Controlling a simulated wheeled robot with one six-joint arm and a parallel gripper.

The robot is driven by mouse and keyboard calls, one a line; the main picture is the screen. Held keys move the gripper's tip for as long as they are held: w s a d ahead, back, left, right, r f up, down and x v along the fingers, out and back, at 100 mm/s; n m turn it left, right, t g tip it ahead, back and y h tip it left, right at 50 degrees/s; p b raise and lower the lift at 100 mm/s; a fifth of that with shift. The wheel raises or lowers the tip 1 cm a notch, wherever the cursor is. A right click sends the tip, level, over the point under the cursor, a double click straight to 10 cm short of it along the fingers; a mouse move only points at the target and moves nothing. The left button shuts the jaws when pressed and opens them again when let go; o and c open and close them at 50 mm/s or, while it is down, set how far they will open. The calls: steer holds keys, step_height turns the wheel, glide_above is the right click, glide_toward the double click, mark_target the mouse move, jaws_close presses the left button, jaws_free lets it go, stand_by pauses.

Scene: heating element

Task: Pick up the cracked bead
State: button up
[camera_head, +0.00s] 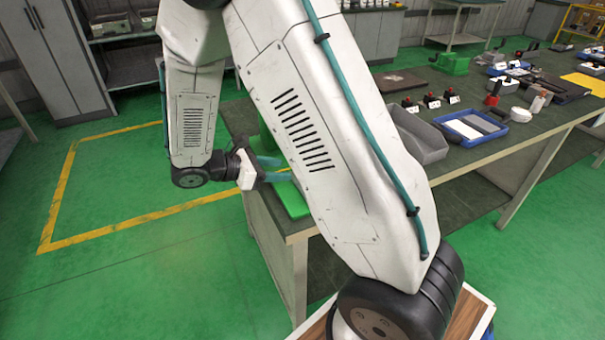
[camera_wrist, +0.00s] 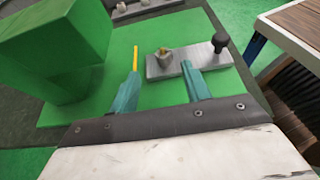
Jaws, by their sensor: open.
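In the wrist view, a small beige, bead-like piece (camera_wrist: 163,54) sits on a grey metal block (camera_wrist: 203,58); it is too small to show a crack. My gripper (camera_wrist: 160,69) is open, with one teal finger on each side of the gap. The bead appears just beyond the gap between the fingertips, and I see no contact. In the head view my gripper (camera_head: 284,168) is over the near left end of the bench, and my arm hides the bead there.
The grey block has a dark knob (camera_wrist: 220,41) at its right and lies on a green base plate (camera_wrist: 168,25). A tall green block (camera_wrist: 60,50) stands left. A thin yellow rod (camera_wrist: 135,57) shows by the left finger. A grey tray (camera_head: 420,137) and blue tray (camera_head: 470,127) lie along the bench.

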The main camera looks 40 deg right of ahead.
mark_target(298, 178)
steer(key=x, duration=0.6)
steer(key=shift+s+d, duration=0.15)
steer(key=shift+s, duration=0.15)
jaws_close()
